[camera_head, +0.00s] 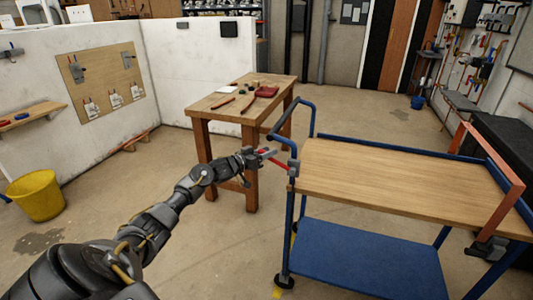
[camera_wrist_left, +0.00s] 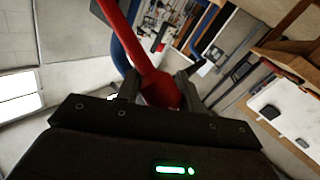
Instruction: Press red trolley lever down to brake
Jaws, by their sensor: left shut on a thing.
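The trolley (camera_head: 390,180) has a wooden top, a blue tube frame and a blue lower shelf. Its red lever (camera_head: 276,163) sticks out from a grey block (camera_head: 293,168) at the trolley's left end, below the handle. My left gripper (camera_head: 264,154) is at the lever's outer part. In the left wrist view the red lever (camera_wrist_left: 153,72) passes between the two fingers, which are shut on it. The lever looks slightly tilted in the head view, with its outer end a little higher. The gripper partly hides that outer end. My right gripper is not in view.
A wooden workbench (camera_head: 226,106) with several tools stands behind the lever. The trolley's blue handle (camera_head: 308,118) rises beside my gripper. An orange-red bar (camera_head: 492,160) stands over the trolley's right end. A yellow bucket (camera_head: 37,195) is at far left. Floor between is clear.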

